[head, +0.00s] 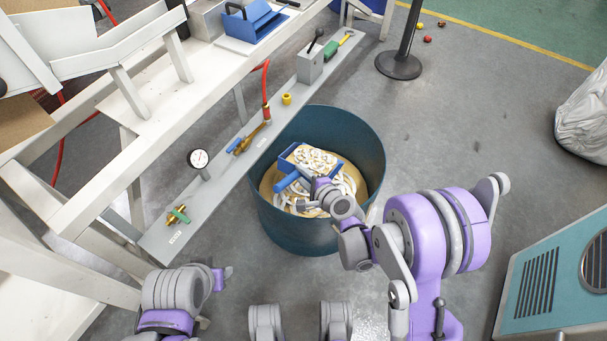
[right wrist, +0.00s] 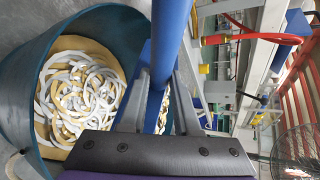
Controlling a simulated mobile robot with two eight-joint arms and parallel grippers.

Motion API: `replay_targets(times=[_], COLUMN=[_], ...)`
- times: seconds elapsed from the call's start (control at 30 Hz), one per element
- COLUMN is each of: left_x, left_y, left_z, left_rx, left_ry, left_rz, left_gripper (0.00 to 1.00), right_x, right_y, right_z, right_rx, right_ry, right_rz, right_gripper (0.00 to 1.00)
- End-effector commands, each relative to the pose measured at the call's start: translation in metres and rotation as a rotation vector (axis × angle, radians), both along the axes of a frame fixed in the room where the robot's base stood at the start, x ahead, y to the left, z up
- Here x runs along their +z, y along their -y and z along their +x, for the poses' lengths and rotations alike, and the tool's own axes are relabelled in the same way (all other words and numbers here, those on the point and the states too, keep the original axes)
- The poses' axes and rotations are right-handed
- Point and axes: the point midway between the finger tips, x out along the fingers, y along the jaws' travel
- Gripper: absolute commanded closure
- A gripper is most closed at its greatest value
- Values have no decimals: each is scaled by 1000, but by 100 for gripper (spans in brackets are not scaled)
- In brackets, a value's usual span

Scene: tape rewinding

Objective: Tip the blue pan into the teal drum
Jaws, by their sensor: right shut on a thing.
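The teal drum (head: 292,234) stands open on the floor at the middle of the head view. It also fills the left of the right wrist view (right wrist: 22,85). White rings (head: 338,185) lie over its tan bottom. The blue pan (head: 286,160) is down inside the drum's mouth, with white rings showing at it; its exact tilt is hard to tell. My right gripper (head: 312,189) is shut on the pan's blue handle (right wrist: 168,42), which passes between its fingers. My left gripper (head: 221,277) is low left, outside the drum; its finger opening is not clear.
A grey shelf (head: 228,150) with a gauge (head: 199,160), valves and tools runs along the drum's left side. A white bench (head: 130,110) stands behind it, holding a blue box (head: 255,22). A black post base (head: 399,66) and teal cabinet (head: 530,285) stand right. Floor between is clear.

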Motion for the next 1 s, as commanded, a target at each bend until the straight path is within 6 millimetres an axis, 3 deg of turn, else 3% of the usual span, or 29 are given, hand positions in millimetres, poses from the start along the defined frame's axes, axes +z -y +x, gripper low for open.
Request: replay_targets(times=[0.7,1.0], left_x=[24,24], left_y=[0,0], left_z=[-3,-3], left_rx=[0,0], left_ry=[7,7], left_rz=[0,0], left_gripper=[55,55], right_x=[26,27], right_y=[9,10], right_z=[13,14], right_rx=[0,0], right_ry=[-122,-133], right_rz=[83,90], right_gripper=[100,100])
